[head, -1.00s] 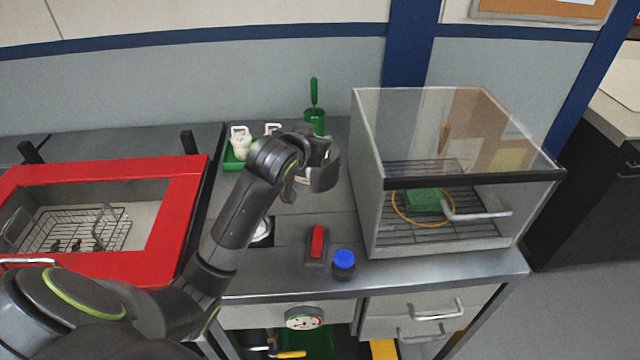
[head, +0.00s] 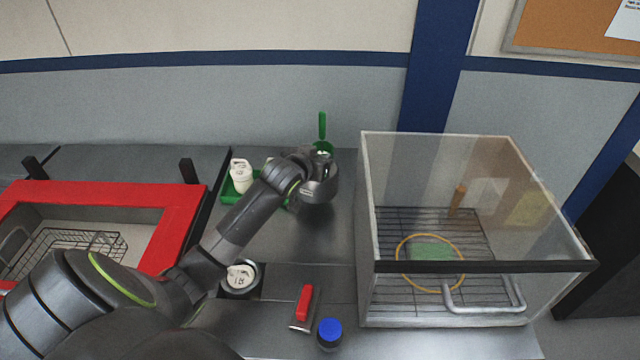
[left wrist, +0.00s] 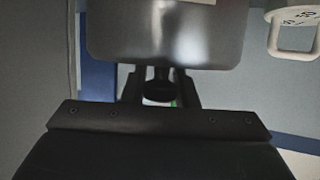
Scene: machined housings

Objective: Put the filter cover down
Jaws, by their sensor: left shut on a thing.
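My left gripper (head: 322,160) is at the back of the metal bench, in front of a green cup. In the left wrist view its dark fingers (left wrist: 160,88) are closed around a small dark knob. A smooth metal piece (left wrist: 165,35) fills the space above them; this looks like the filter cover, but most of it is cut off. In the head view the wrist hides the held thing, and I cannot tell whether it touches the bench. My right gripper is not in view.
A green tray (head: 229,196) with white handled parts (head: 241,172) stands left of the gripper. A glass-sided box (head: 470,200) stands right. A round white part (head: 240,277), a red-topped block (head: 304,302) and a blue-capped bottle (head: 330,334) are nearer. Bare bench (head: 325,240) lies between.

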